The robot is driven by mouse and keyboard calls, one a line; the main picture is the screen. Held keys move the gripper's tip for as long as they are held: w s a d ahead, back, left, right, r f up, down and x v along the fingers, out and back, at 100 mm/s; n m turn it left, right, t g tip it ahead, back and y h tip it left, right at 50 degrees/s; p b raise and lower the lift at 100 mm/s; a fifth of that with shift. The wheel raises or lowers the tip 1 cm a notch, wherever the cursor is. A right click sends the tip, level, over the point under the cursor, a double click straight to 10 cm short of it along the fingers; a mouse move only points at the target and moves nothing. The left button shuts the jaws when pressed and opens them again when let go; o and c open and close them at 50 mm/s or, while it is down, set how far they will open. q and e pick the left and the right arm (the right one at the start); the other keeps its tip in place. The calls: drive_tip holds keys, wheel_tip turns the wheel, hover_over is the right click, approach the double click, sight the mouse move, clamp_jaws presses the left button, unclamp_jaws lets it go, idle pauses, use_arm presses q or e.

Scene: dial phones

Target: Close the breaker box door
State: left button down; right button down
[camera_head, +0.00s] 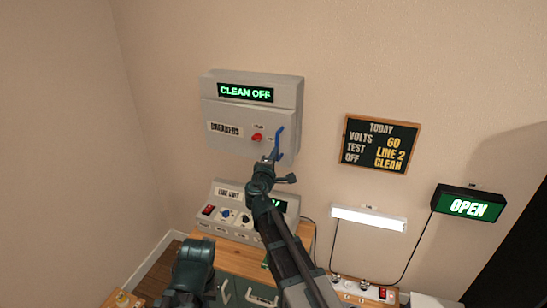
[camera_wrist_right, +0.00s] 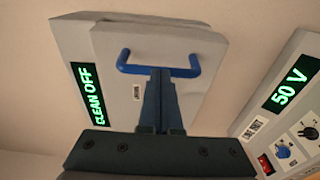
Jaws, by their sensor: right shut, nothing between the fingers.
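The grey breaker box (camera_head: 287,92) hangs on the wall with a lit "CLEAN OFF" display. Its door (camera_head: 222,113) carries a "BREAKERS" label, a red knob and a blue handle (camera_head: 280,142) at the right edge. The door lies near the box front; whether it is fully flush I cannot tell. My right gripper (camera_head: 272,158) is at the handle. In the right wrist view, its shut, empty fingers (camera_wrist_right: 159,75) reach the middle of the blue handle (camera_wrist_right: 124,62); exact contact is unclear. My left gripper (camera_head: 192,262) is low in the head view, its fingers unclear.
A sloped control panel (camera_head: 229,185) with switches and a "50 V" display (camera_wrist_right: 290,83) stands below the box on a wooden table (camera_head: 203,238). A chalkboard (camera_head: 380,144), white lamp (camera_head: 368,218) and "OPEN" sign (camera_head: 468,205) are to the right.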

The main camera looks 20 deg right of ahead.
sight(286, 142)
drive_tip(key=w+d, duration=0.1)
drive_tip(key=d, duration=0.1)
drive_tip(key=w+d, duration=0.1)
drive_tip(key=shift+w+d, duration=0.3)
drive_tip(key=shift+d, duration=0.05)
use_arm(q)
drive_tip(key=shift+s+a, duration=0.1)
drive_tip(key=shift+a, duration=0.05)
use_arm(e)
drive_tip(key=shift+w+d+r, duration=0.1)
drive_tip(key=shift+d+r, duration=0.05)
drive_tip(key=shift+d, duration=0.05)
drive_tip(key=shift+s+r, duration=0.1)
drive_tip(key=shift+s, duration=0.2)
use_arm(q)
drive_tip(key=shift+s+a+r, duration=0.1)
drive_tip(key=shift+a, duration=0.25)
use_arm(e)
drive_tip(key=v, duration=1.4)
drive_tip(key=shift+s+d+f, duration=0.2)
drive_tip(key=shift+s+d, duration=0.1)
drive_tip(key=shift+d, duration=0.05)
use_arm(q)
drive_tip(key=shift+r, duration=0.1)
use_arm(e)
drive_tip(key=shift+s, duration=0.1)
